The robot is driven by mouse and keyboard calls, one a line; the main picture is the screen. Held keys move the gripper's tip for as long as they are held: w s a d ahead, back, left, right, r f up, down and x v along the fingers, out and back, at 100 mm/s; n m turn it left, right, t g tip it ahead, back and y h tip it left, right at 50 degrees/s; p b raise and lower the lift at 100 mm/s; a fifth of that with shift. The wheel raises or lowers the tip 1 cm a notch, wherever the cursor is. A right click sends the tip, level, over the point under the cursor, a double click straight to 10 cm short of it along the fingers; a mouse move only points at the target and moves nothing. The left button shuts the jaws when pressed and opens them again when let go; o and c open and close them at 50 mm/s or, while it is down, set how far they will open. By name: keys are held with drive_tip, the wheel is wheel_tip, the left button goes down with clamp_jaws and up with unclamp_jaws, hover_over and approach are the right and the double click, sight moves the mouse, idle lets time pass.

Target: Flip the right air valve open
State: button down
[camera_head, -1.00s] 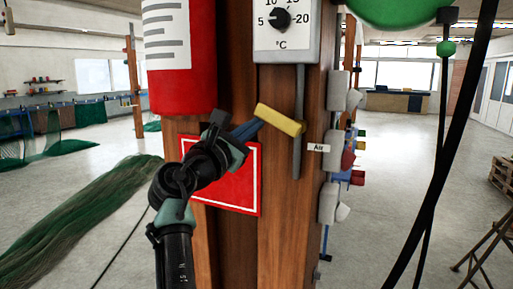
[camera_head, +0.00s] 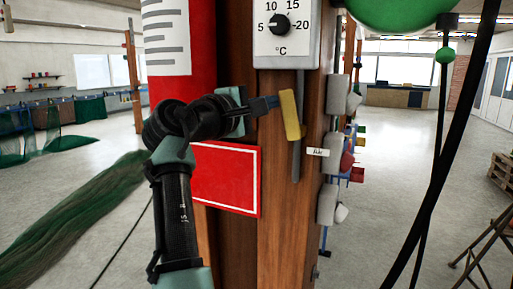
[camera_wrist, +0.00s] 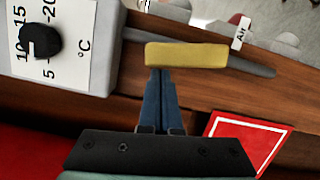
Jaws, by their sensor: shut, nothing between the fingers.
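In the wrist view the fingers lie close together below the yellow bar (camera_wrist: 187,56). A small white "Air" label (camera_head: 318,152) sits on the post's right edge, right of and below the fingertips; the wrist view also shows this label (camera_wrist: 241,33).
Grey boxes (camera_head: 328,204) stick out along the post's right side. A temperature dial (camera_head: 285,30) is above the gripper, with a grey rod (camera_head: 297,160) below it. A red sign (camera_head: 225,177) is on the post. Dark cables hang at right.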

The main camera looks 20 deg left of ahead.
drive_tip(key=shift+d+r+m, duration=0.4)
drive_tip(key=shift+d+m, duration=0.25)
drive_tip(key=shift+m, duration=0.45)
drive_tip(key=shift+d, duration=0.1)
drive_tip(key=shift+p, duration=0.35)
